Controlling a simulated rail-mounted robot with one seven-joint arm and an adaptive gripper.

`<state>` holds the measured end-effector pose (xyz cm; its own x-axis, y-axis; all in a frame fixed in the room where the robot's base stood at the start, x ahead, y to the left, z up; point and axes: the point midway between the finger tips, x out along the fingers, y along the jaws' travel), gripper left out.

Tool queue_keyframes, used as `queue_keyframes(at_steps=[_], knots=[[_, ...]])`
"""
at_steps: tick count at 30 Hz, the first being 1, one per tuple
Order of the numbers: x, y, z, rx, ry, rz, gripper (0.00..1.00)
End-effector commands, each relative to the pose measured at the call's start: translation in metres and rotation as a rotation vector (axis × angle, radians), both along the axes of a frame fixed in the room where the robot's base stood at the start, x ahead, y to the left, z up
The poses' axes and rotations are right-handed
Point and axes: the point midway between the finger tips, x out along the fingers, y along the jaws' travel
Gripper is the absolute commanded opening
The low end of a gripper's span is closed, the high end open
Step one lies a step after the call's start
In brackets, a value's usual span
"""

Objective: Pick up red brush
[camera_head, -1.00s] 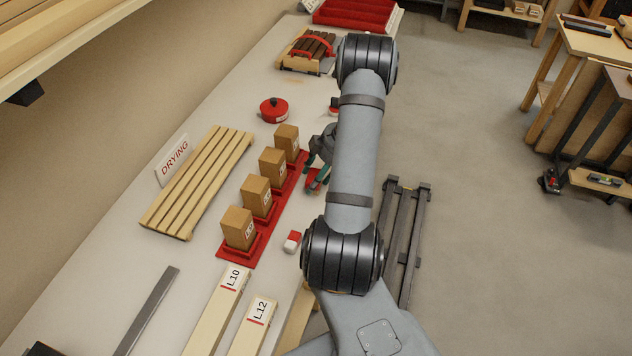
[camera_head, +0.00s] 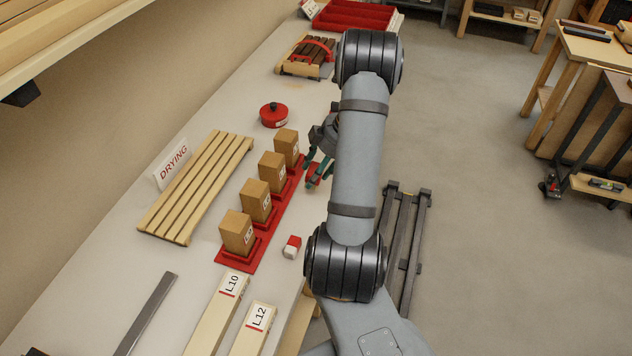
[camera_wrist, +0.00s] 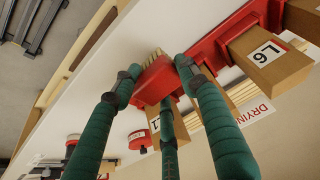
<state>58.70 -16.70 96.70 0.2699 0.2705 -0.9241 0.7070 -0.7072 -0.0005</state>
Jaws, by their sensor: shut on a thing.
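The red brush (camera_wrist: 155,82), a red body with pale bristles (camera_wrist: 156,56), is between my gripper's teal fingers in the wrist view. My gripper (camera_wrist: 158,80) is shut on it. In the head view my gripper (camera_head: 317,172) is at the bench's right edge, just right of the red rack, and partly hidden behind my arm. A bit of red shows between the fingers there. The brush looks close to the red rack in the wrist view; whether they touch, or whether the brush is off the bench, I cannot tell.
The red rack (camera_head: 238,262) holds several brown blocks (camera_head: 255,200). A slatted drying rack (camera_head: 197,187) stands left of it. A red round container (camera_head: 273,114) is behind, and a small red-and-white block (camera_head: 292,247) in front. Labelled boards (camera_head: 258,322) lie nearer.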

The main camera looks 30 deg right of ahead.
Motion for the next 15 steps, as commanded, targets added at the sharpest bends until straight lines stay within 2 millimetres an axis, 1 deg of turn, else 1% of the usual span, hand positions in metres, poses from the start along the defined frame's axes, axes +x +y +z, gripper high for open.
queue_keyframes(at_steps=[1,3,6,9,15], knots=[[0.008,-0.009,0.005,-0.003,-0.006,0.000,0.02],[0.019,-0.023,0.014,-0.005,-0.006,-0.002,0.02],[0.033,-0.039,0.027,-0.005,-0.005,0.000,0.02],[0.046,-0.053,0.039,-0.003,-0.004,-0.002,0.02],[0.064,-0.074,0.058,-0.001,-0.001,-0.001,0.02]])
